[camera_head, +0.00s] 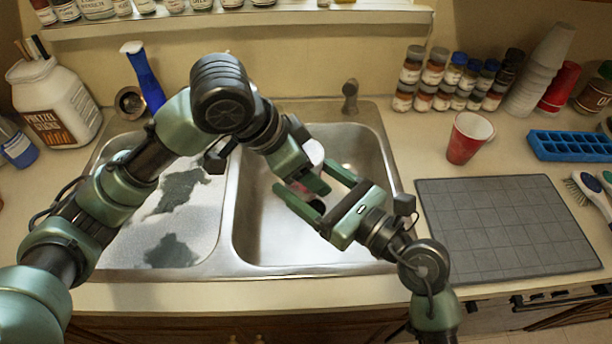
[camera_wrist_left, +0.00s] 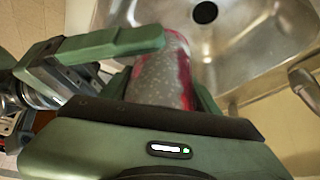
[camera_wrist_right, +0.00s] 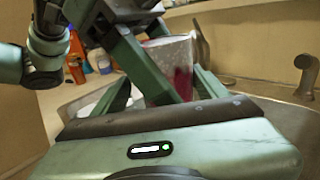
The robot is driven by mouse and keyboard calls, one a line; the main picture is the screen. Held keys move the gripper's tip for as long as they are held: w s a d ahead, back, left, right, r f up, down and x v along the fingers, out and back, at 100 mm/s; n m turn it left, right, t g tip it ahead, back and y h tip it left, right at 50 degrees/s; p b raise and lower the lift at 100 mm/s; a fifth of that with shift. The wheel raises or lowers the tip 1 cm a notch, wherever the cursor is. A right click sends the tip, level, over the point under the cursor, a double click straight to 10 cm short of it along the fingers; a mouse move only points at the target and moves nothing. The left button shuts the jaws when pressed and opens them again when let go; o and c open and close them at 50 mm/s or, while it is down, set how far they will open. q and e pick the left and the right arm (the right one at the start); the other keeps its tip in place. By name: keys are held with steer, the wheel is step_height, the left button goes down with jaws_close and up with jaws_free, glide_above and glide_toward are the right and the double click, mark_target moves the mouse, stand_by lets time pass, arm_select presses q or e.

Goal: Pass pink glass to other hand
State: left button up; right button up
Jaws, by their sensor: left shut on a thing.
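The pink glass (camera_head: 313,152) is over the right sink basin, mostly hidden by the grippers in the head view. In the left wrist view the glass (camera_wrist_left: 166,75), speckled grey and pink, sits between my left gripper's fingers. My left gripper (camera_head: 303,173) is shut on it. My right gripper (camera_head: 308,183) is open, its fingers spread toward the glass and the left gripper. In the right wrist view the glass (camera_wrist_right: 177,62) shows near the gap between the right fingers, with a left finger partly in front. Whether the right fingers touch it, I cannot tell.
The sink (camera_head: 262,235) lies below both grippers, with a faucet (camera_head: 349,95) behind. A grey mat (camera_head: 505,225), a red cup (camera_head: 468,138) and a blue ice tray (camera_head: 570,146) are to the right.

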steer(key=c, duration=1)
arm_select(q)
steer(key=o, duration=1.8)
steer(key=shift+w, duration=0.1)
arm_select(e)
steer(key=shift+s, duration=0.1)
jaws_close()
